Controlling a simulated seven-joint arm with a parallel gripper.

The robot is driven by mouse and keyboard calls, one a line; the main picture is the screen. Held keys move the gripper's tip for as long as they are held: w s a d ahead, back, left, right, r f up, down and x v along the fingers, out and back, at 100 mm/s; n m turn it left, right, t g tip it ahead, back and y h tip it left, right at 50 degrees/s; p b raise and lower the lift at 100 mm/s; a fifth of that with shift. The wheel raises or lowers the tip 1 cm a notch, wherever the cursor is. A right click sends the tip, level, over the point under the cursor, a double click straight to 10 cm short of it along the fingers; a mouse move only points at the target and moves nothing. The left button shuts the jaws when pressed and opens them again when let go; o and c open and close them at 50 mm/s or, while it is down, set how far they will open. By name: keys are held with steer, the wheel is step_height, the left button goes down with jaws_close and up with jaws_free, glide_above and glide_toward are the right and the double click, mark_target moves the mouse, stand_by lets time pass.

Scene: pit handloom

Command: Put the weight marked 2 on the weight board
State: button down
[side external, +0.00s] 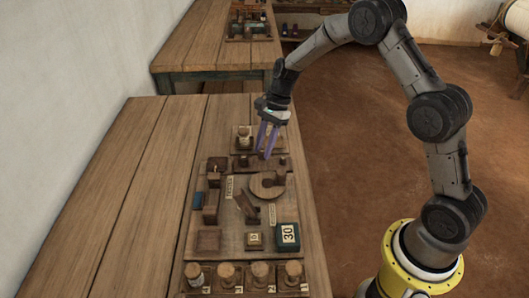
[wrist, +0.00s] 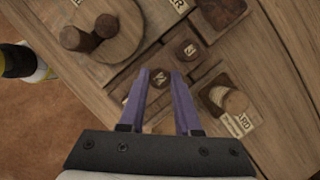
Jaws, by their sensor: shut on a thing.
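My gripper (wrist: 160,78) is shut on a small dark round weight (wrist: 159,76), with its purple fingers on either side. The weight's top carries a pale mark that I cannot read surely. In the side view, my gripper (side external: 266,152) is low over a wooden strip of small weights, and the fingers mostly hide the held weight. I cannot tell whether it is lifted. The weight board (side external: 237,129) is just behind the strip. In the wrist view it is at the right, by a label ending in "ARD" (wrist: 238,125), and carries a lighter wooden weight (wrist: 228,97).
Another dark marked weight (wrist: 187,49) sits close to the fingers. The table's left side is clear.

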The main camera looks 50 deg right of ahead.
steer(key=shift+f, duration=1.1)
steer(key=shift+f, duration=0.15)
steer(key=c, duration=0.6)
jaws_free()
